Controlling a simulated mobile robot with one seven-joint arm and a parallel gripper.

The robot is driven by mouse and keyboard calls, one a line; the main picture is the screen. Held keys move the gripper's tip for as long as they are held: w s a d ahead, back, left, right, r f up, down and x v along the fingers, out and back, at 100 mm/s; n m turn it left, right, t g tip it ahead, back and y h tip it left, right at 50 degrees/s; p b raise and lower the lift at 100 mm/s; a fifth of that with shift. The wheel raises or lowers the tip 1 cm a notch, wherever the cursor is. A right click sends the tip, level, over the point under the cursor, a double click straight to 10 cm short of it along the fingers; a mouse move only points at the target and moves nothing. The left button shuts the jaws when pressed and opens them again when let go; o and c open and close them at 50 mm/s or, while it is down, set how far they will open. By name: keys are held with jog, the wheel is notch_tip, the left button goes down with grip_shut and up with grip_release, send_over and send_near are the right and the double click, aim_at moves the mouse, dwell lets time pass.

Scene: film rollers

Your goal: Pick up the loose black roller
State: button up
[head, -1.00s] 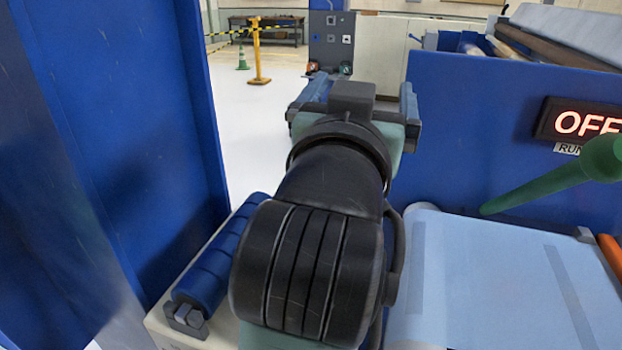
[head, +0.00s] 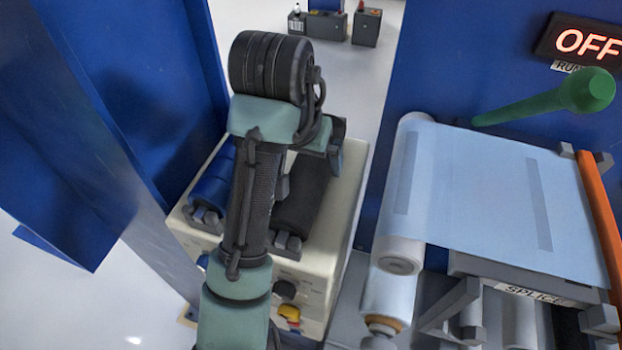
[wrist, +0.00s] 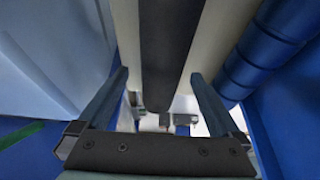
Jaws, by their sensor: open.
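The black roller (head: 304,192) lies on top of a cream machine box, partly hidden behind my arm in the head view. In the wrist view the black roller (wrist: 168,45) runs lengthwise down the middle, between and beyond my finger lines. My gripper (wrist: 160,76) is open and empty, with one finger to each side of the roller. It appears to hang above the roller; the gap cannot be judged. In the head view my gripper is mostly hidden behind my wrist, at the far end of the roller.
A blue roller (head: 212,188) lies parallel, left of the black one; it shows at right in the wrist view (wrist: 268,50). The cream box (head: 346,200) stands between blue panels. A film-covered table (head: 470,190) with a green handle (head: 545,98) is at right.

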aim_at(308, 165)
jog(key=shift+w+f+b, duration=0.25)
jog(key=shift+f+b, duration=0.2)
jog(key=shift+f, duration=0.25)
jog(key=shift+x, duration=2.25)
jog(key=shift+w+a, duration=0.1)
jog(key=shift+c, duration=0.2)
jog(key=shift+w+r, duration=0.1)
grip_shut()
